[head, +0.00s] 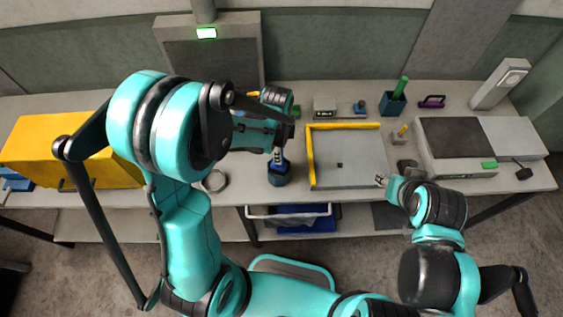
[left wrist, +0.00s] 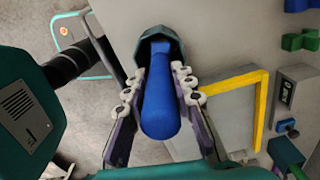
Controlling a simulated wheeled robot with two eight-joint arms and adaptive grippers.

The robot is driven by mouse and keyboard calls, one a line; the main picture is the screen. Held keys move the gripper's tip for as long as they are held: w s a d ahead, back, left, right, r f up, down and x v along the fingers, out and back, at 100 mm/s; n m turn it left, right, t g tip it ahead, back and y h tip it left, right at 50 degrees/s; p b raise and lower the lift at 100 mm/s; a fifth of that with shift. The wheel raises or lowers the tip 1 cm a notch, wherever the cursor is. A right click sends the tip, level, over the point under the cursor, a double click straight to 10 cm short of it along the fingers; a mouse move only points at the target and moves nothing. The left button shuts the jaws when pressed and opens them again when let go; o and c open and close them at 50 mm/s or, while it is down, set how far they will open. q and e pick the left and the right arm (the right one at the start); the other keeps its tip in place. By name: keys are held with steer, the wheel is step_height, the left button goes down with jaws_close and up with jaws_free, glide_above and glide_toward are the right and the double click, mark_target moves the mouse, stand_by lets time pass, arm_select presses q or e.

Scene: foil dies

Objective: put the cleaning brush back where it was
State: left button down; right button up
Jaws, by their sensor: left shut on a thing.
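The cleaning brush shows as a thick blue handle (left wrist: 160,105) in the left wrist view. My left gripper (head: 278,156) is shut on it, with one finger on each side of the handle. The far end of the brush is at the mouth of a dark blue six-sided cup (head: 279,176), which stands on the bench left of the grey tray. The cup also shows in the left wrist view (left wrist: 136,52). The brush head is hidden, and I cannot tell how deep it sits. My right gripper (head: 382,181) is over the tray's right front corner, too small to read.
The yellow-edged grey tray (head: 348,172) lies right of the cup. Another blue cup (head: 392,104) holds a green handle (head: 401,85). A grey ring (head: 214,181) lies left. A yellow box (head: 60,150) stands far left, a grey machine (head: 455,165) right.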

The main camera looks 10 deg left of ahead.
arm_select(q)
step_height(320, 180, down, 4)
steer(key=shift+d+r+b, duration=0.1)
steer(key=shift+b, duration=0.3)
steer(key=shift+s+f, duration=0.1)
steer(key=shift+f, duration=0.1)
steer(key=c, duration=1.3)
jaws_free()
steer(key=shift+r, duration=0.1)
